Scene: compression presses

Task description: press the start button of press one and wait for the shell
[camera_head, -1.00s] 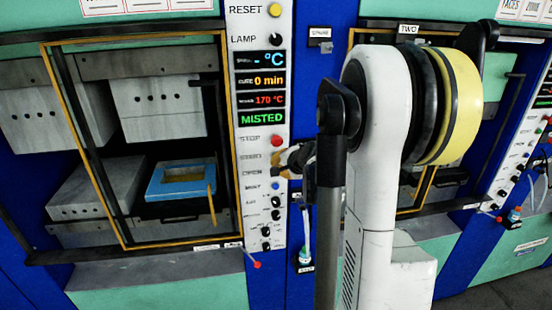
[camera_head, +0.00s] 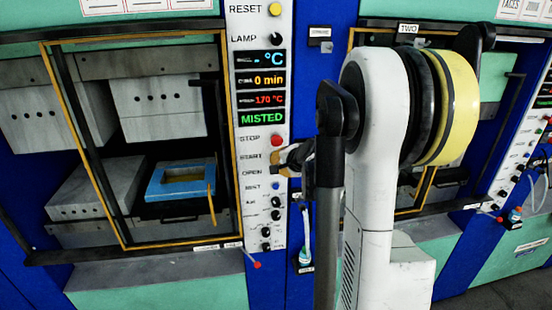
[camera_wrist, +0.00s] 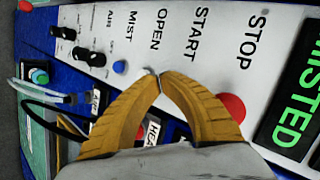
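The control panel of press one (camera_head: 262,225) stands at mid-left in the head view; its display (camera_head: 262,118) reads MISTED, 0 min and 170 °C. My gripper (camera_head: 282,158) is at the panel beside the START label (camera_head: 251,156). In the wrist view, the fingertips of my gripper (camera_wrist: 153,73) are together with nothing between them, and the fingers hide the START button. The red STOP button (camera_wrist: 231,106) shows beside one finger and the blue MIST button (camera_wrist: 119,67) on the other side. Whether the tips touch the START button is not clear. I cannot identify a shell.
Press one's chamber shows behind a yellow-edged frame (camera_head: 54,85), with pale blocks and a blue tray (camera_head: 163,192) inside. My arm covers part of press two (camera_head: 400,210). Small knobs (camera_head: 265,232) line the lower panel, and a red-tipped lever (camera_head: 257,265) sticks out below.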

